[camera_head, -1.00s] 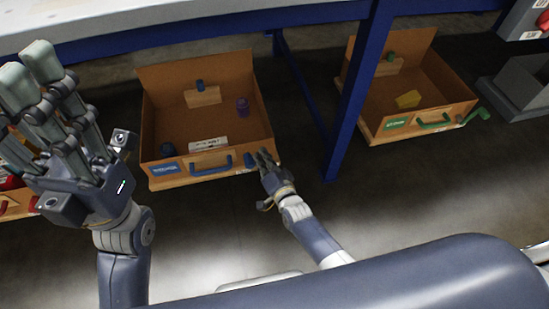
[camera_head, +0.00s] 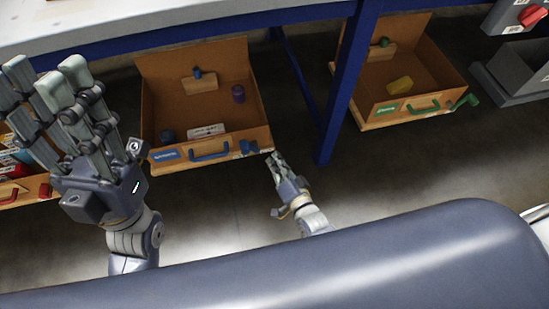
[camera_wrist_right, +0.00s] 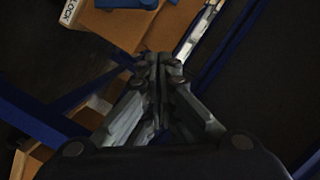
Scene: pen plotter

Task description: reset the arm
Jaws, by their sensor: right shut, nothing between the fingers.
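My right gripper (camera_head: 278,162) is shut and empty, just in front of the right front corner of the brown box with the blue handle (camera_head: 203,163). In the right wrist view its fingers (camera_wrist_right: 158,62) meet in the middle, with a blue part and brown panels beyond. My left gripper (camera_head: 48,82) is raised at the left, close to the head camera, its fingers pointing up and apart. It looks open and empty.
The blue-handled box holds a purple piece (camera_head: 238,94) and other small pieces. Another brown box with a green handle (camera_head: 390,116) stands at the right, behind a blue table leg (camera_head: 341,100). The floor (camera_head: 400,170) in front of it is clear.

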